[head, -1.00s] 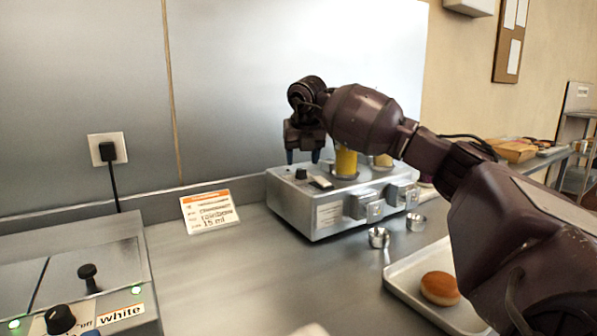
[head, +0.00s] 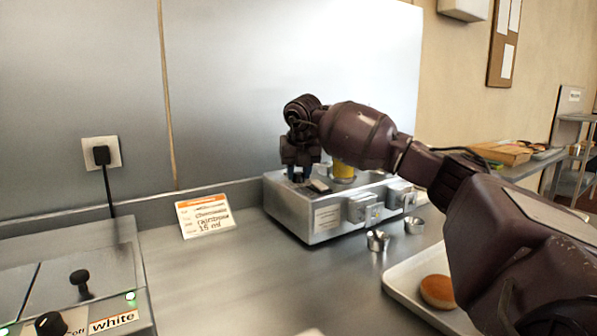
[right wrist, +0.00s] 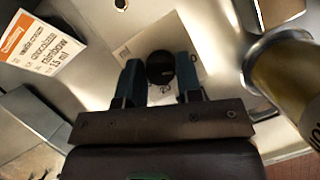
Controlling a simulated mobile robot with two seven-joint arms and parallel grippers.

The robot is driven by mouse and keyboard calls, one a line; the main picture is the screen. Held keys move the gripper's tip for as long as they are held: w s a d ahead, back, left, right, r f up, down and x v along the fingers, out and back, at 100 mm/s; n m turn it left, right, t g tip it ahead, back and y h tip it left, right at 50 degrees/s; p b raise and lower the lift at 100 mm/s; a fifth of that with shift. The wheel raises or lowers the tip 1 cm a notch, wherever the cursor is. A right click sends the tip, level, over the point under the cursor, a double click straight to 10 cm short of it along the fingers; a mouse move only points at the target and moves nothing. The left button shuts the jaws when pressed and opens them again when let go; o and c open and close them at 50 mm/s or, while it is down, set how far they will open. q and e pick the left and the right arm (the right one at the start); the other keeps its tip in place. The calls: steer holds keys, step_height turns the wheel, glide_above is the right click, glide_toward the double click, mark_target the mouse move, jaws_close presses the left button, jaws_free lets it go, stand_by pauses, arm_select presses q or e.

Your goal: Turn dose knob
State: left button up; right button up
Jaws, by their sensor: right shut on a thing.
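The dose knob (right wrist: 160,66) is black and round, on top of the silver dispenser (head: 320,221). In the right wrist view it sits between the two blue fingers of my right gripper (right wrist: 159,76), which is shut on it. In the head view my right gripper (head: 299,177) points down at the left end of the dispenser's top, and its fingers hide the knob. A card (head: 205,216) with an orange heading leans at the back; its last line reads 15 ml. My left gripper is not in view.
A yellow container (head: 344,171) stands on the dispenser, close to my right wrist. Two small metal cups (head: 377,240) stand before it. A tray (head: 402,283) with a bun (head: 438,291) lies at right. A box labelled white (head: 113,322) is at left. The counter between is clear.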

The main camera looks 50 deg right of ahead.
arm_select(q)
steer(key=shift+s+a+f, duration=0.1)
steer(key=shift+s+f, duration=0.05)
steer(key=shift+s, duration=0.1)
arm_select(e)
steer(key=shift+m, duration=0.4)
steer(key=shift+m+g+h, duration=0.3)
steer(key=shift+m, duration=0.3)
steer(key=m, duration=0.2)
steer(key=m+g+p, duration=0.1)
steer(key=m, duration=0.1)
steer(key=shift+a+r+m+g+h, duration=0.1)
steer(key=shift+r+m+g+h, duration=0.1)
steer(key=shift+m+g+h, duration=0.15)
steer(key=shift+w+m+g+p, duration=0.1)
steer(key=shift+m+g+p, duration=0.3)
steer(key=shift+m, duration=0.35)
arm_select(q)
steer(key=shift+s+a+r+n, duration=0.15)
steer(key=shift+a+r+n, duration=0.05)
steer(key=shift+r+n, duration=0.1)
arm_select(e)
steer(key=shift+f+m, duration=0.1)
steer(key=shift+m, duration=0.2)
steer(key=shift+f, duration=0.1)
steer(key=o, duration=0.9)
